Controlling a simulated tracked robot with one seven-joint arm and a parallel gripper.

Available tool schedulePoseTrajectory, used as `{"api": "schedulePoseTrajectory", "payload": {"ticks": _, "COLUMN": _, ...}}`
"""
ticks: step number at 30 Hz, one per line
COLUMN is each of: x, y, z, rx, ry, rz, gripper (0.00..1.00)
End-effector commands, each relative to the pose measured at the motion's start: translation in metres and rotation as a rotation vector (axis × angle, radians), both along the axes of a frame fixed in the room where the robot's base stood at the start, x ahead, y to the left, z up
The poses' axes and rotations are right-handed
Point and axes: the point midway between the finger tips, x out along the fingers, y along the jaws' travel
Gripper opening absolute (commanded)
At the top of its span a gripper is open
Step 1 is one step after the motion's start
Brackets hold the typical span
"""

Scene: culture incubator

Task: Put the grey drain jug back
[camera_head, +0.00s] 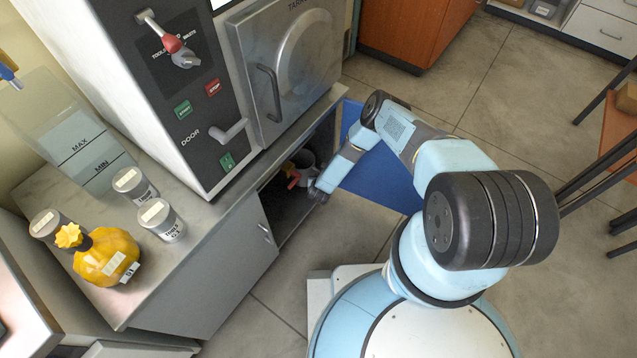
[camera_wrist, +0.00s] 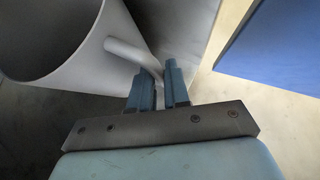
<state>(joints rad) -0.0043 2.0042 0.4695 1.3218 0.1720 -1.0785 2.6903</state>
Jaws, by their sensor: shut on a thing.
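The grey drain jug (camera_head: 306,158) is in the open cupboard bay under the steel-doored unit, partly in shadow. In the wrist view the jug (camera_wrist: 60,40) fills the upper left, its round mouth facing the camera. Its handle (camera_wrist: 130,52) runs out from the wall to my gripper (camera_wrist: 157,75). My gripper is shut on that handle. In the head view my gripper (camera_head: 317,190) is at the cupboard opening, just below the jug. Whether the jug touches the cupboard floor cannot be told.
A red-handled valve (camera_head: 291,174) is beside the jug in the cupboard. A yellow vessel (camera_head: 107,257) and several grey canisters (camera_head: 160,222) stand on the counter.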

Motion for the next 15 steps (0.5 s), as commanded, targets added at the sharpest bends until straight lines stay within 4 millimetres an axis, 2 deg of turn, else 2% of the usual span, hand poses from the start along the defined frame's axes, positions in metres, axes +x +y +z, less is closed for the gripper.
{"api": "schedulePoseTrajectory", "payload": {"ticks": 3, "x": -0.001, "y": 0.001, "z": -0.019, "rx": -0.002, "ry": -0.001, "rz": 0.003, "gripper": 0.0}}
{"api": "schedulePoseTrajectory", "payload": {"ticks": 6, "x": -0.001, "y": 0.0, "z": -0.03, "rx": -0.001, "ry": -0.002, "rz": 0.001, "gripper": 0.0}}
{"api": "schedulePoseTrajectory", "payload": {"ticks": 15, "x": 0.0, "y": 0.0, "z": -0.035, "rx": 0.0, "ry": -0.001, "rz": 0.0, "gripper": 0.0}}
